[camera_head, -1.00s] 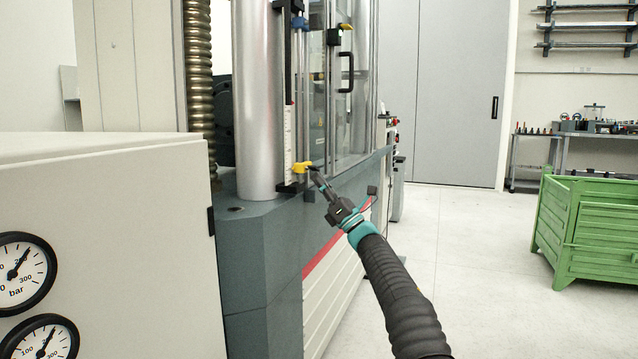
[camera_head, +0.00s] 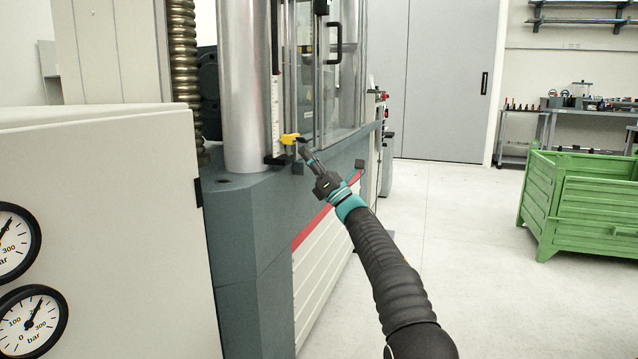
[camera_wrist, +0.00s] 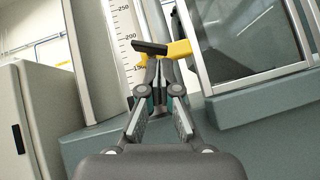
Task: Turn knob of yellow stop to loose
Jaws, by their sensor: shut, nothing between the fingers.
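The yellow stop (camera_head: 290,139) sits low on the vertical rail beside the scale, at the machine's base. In the wrist view the yellow stop (camera_wrist: 180,50) shows just beyond my fingertips. A dark bar-shaped knob (camera_wrist: 149,47) sticks out on its left side there. My gripper (camera_head: 303,151) is shut and empty, just below and to the right of the stop in the head view. In the wrist view my gripper (camera_wrist: 158,66) has its fingertips together just under the dark knob. I cannot tell whether they touch it. The fingers hide part of the stop.
A silver column (camera_head: 246,90) stands left of the scale (camera_wrist: 124,35). A glass door with a black handle (camera_head: 335,43) is to the right. The grey machine base (camera_head: 250,200) lies below. A green crate (camera_head: 580,200) stands on open floor at right.

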